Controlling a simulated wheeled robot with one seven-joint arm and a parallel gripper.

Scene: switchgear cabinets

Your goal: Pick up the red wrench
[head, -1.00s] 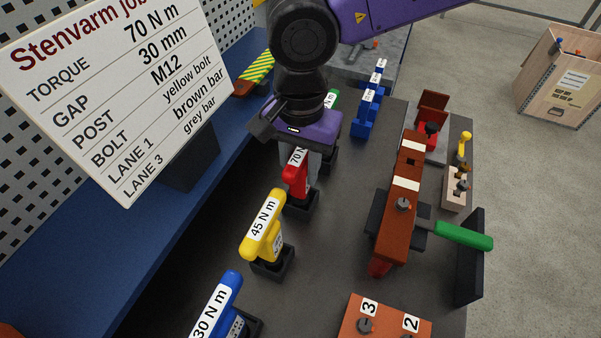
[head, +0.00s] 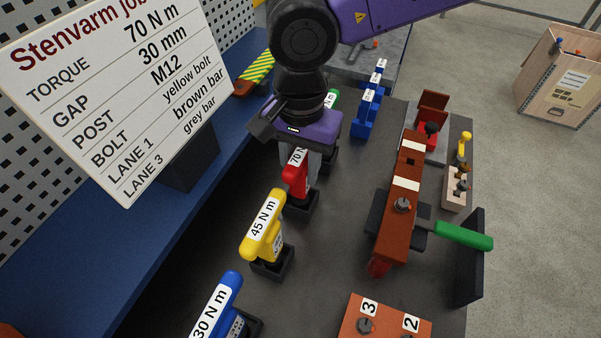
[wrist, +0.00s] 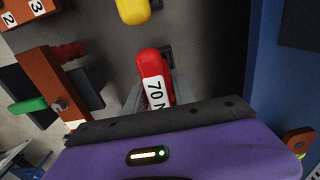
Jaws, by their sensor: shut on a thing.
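The red wrench (head: 296,186), labelled 70 N m, stands upright in a black holder (head: 301,207) on the dark bench. It also shows in the wrist view (wrist: 152,72), with its label partly cut off by my gripper's body. My gripper (head: 300,165) points down over the wrench. In the wrist view its two grey fingers (wrist: 155,92) lie on either side of the red handle, shut on it. My gripper's body hides the rear part of the wrench in the head view.
A yellow 45 N m wrench (head: 263,226) and a blue 30 N m wrench (head: 217,306) stand in front. A brown bar fixture (head: 397,225) with a green handle (head: 463,236) is right. A job sign (head: 115,90) stands left.

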